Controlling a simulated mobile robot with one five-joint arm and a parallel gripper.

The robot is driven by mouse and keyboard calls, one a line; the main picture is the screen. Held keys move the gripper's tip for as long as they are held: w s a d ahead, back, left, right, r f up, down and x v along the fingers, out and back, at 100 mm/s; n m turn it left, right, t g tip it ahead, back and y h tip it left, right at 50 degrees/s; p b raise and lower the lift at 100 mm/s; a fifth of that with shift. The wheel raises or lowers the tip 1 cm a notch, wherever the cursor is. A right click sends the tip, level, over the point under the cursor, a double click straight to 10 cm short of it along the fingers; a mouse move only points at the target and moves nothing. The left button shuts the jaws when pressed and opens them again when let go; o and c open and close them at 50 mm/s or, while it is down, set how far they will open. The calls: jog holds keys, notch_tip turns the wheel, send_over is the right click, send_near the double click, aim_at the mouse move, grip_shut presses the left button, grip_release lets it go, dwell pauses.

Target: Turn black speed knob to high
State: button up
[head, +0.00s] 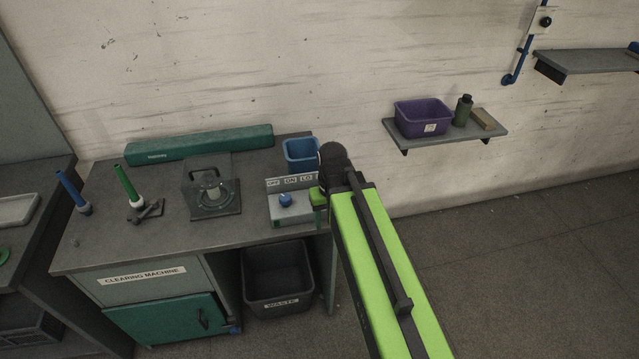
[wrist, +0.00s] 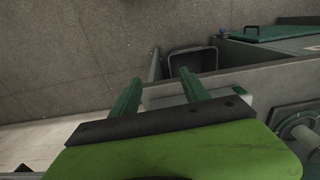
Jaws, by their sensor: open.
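A grey control box (head: 290,211) stands at the right end of the bench, with labels reading OFF, ON and LO along its back. A blue knob (head: 286,199) sits on its left part. The black speed knob cannot be made out; the right part of the box is hidden behind my gripper and arm. My gripper (head: 318,197) is at the box's right side in the head view. In the wrist view my gripper (wrist: 158,86) shows two green fingers apart with nothing held between them, over the bench's end. Whether a finger touches the box cannot be told.
A black waste bin (head: 278,278) is under the bench. The floor to the right is clear.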

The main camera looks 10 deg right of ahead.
jog(key=w+a+r+n+p, duration=0.1)
jog(key=w+r+p, duration=0.5)
jog(key=r+p, duration=0.25)
jog(key=w+r+n+p, duration=0.1)
jog(key=w+r+p, duration=0.55)
jog(key=r, duration=0.35)
notch_tip(320, 180, down, 18)
jog(key=b, duration=1.7)
jog(key=shift+s+b, duration=0.1)
jog(key=shift+b, duration=0.2)
jog(key=shift+r, duration=0.1)
